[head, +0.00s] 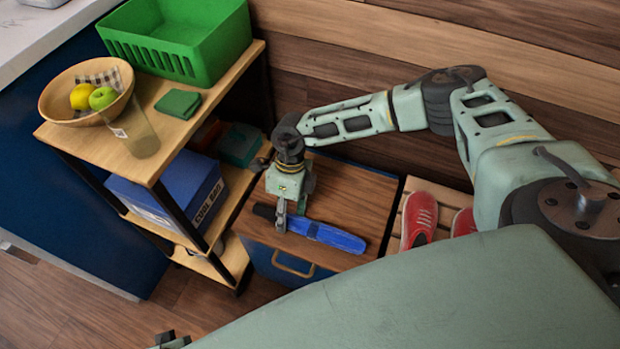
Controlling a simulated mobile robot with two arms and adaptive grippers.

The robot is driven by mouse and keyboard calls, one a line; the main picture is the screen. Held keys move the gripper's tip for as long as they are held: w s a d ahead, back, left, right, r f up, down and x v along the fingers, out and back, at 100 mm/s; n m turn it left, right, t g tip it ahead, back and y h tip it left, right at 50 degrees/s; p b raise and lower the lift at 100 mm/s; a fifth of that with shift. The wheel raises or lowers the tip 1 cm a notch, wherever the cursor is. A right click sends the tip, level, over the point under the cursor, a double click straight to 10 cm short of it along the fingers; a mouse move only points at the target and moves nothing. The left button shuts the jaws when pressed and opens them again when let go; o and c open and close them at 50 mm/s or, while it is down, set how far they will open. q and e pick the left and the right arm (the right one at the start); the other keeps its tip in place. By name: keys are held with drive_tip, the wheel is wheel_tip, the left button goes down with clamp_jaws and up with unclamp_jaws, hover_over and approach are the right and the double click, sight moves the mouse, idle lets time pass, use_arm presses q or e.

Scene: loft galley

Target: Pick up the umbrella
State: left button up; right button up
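The gripper hides part of the umbrella there. I cannot tell whether the fingers are closed on it. A small piece of what seems to be my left gripper (170,341) shows at the bottom edge; its fingers cannot be made out.
Left of the cabinet stands a shelf cart (62,138) with a green basket (190,45), a fruit bowl (58,112), a glass (138,138) and a blue box (168,200). Red shoes (419,217) sit on a slatted bench at right. A wooden wall is behind.

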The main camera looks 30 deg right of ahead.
drive_tip(key=c, duration=0.9)
clamp_jaws()
drive_tip(key=shift+r, duration=0.15)
